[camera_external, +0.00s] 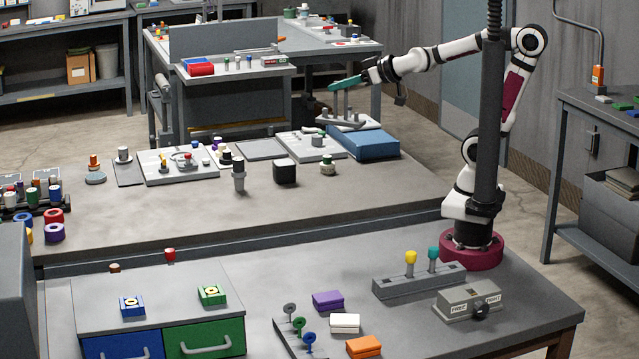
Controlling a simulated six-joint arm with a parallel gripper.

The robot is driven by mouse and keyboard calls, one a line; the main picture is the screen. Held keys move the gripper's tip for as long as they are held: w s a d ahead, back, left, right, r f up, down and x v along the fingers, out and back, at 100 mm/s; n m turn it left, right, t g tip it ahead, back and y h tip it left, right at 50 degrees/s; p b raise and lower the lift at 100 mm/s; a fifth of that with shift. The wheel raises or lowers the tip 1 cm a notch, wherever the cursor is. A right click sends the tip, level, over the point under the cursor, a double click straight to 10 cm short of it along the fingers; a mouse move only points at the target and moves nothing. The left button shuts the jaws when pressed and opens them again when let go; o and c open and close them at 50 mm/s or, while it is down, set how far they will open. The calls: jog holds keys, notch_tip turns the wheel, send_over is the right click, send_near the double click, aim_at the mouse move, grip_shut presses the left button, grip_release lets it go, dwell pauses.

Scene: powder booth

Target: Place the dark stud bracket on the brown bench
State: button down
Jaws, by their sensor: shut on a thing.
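My gripper (367,77) is at the back right and is shut on a flat teal-green piece (344,84) that sticks out to the left. Thin upright posts show just under this piece, above a grey base (349,122) by the blue box (366,144). I cannot tell whether the teal piece touches the posts. I cannot single out the dark stud bracket with certainty. A grey-brown bench (330,205) fills the middle; I cannot tell if it is the brown bench.
A black block (285,171) and a dark cylinder (239,177) stand on the middle bench, with pale plates (176,168) behind them. The bench's front half is mostly clear. The near table holds a grey peg rail (418,281) and coloured blocks.

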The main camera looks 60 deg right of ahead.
jog(key=w+a+f+n+y, duration=0.1)
jog(key=w+a+f, duration=0.2)
jog(key=a+f, duration=0.35)
jog(key=w+a+f+n+y, duration=0.1)
jog(key=w+a+f+y, duration=0.15)
jog(key=a+f, duration=0.45)
jog(key=s+a+f+n+g+y, duration=0.1)
jog(key=s+a+f+n, duration=0.1)
jog(key=a+f, duration=0.9)
jog(key=shift+s+f+n, duration=0.3)
jog(key=shift+s+f, duration=0.15)
jog(key=shift+f, duration=1.6)
jog(key=shift+f+y, duration=0.25)
jog(key=shift+f, duration=0.3)
jog(key=c, duration=0.9)
grip_release()
